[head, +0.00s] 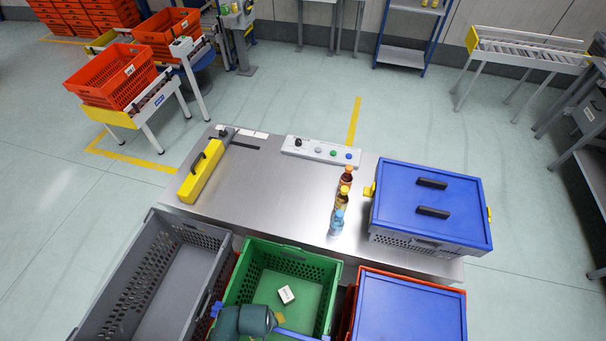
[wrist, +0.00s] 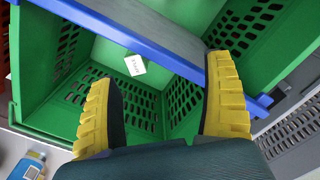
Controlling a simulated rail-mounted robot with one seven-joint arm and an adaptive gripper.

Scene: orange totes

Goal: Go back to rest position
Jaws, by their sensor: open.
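My gripper (head: 247,313) is at the near part of the green tote (head: 322,262) in the head view. In the wrist view my gripper (wrist: 160,72) has its two yellow-padded fingers spread wide, with nothing held between them. A small white box (head: 287,294) lies on the floor of the green tote, apart from the fingers. The box also shows in the wrist view (wrist: 135,65), beyond the fingertips. A blue bar (wrist: 130,38) crosses the tote near the fingertips; whether they touch it I cannot tell.
An empty grey tote (head: 125,265) stands left, and a blue-lidded tote (head: 410,308) right. The steel table (head: 270,195) holds a yellow device (head: 203,170), a button panel (head: 320,150), three bottles (head: 342,200) and a blue-lidded grey crate (head: 430,205). The table's middle is clear.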

